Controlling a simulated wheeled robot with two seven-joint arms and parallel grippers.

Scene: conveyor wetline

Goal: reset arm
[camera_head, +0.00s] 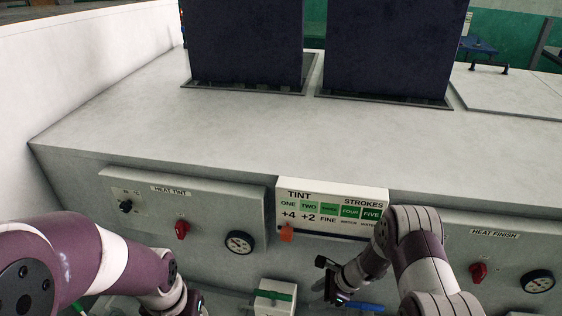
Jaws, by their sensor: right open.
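My right arm (420,255) comes in from the lower right and bends down toward the bottom middle. My right gripper (325,281) is small and dark at its end. It is open with nothing seen between its fingers, in front of the machine below the tint sign (333,209). My left arm (85,260), purple and white, reaches in from the lower left. It runs off the bottom edge, and its gripper is not seen.
The grey machine has a heat tint panel (172,213) at left and a heat finish panel (502,262) at right, with red knobs and dials. Two dark blue blocks (245,40) stand on top. A white box with a green band (273,298) is left of my right gripper.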

